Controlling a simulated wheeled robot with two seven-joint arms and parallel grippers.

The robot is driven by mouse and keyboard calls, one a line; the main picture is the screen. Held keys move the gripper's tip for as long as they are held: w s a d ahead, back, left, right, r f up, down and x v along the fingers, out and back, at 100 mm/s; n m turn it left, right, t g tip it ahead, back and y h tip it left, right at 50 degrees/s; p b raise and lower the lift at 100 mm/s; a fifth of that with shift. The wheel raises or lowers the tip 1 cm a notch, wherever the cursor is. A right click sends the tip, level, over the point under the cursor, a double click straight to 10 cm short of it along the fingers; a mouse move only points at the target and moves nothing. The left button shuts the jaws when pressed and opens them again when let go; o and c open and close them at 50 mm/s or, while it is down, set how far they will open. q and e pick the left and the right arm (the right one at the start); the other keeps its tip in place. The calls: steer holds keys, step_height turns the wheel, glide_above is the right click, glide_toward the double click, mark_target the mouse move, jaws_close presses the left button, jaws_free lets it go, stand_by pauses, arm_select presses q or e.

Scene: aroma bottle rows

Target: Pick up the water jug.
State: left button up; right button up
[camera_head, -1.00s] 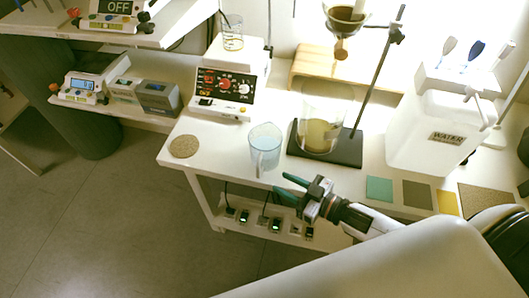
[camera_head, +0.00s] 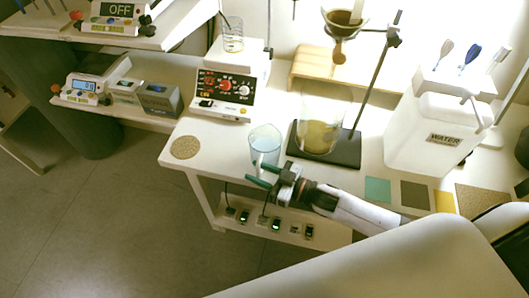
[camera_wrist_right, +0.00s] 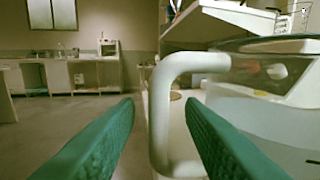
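The water jug (camera_head: 264,141) is a clear, pale blue pitcher standing upright on the white bench near its front edge. Its pale handle faces my right gripper (camera_head: 258,174), whose green fingers are open and close to it. In the right wrist view, the handle (camera_wrist_right: 190,62) rises between the two spread fingers of the right gripper (camera_wrist_right: 160,106), nearer the right one. The jug body (camera_wrist_right: 265,105) is beyond, at the right. I cannot tell whether a finger touches the handle. My left gripper is not in view.
Behind the jug stand a hotplate device (camera_head: 222,94) and a glass beaker (camera_head: 318,128) on a dark stand base (camera_head: 345,150). A white container labelled WATER (camera_head: 425,135) is at right. A round cork mat (camera_head: 185,147) lies left, with bare bench around it.

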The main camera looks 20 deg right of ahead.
steer(key=shift+x, duration=1.15)
jaws_close()
steer(key=shift+r, duration=0.2)
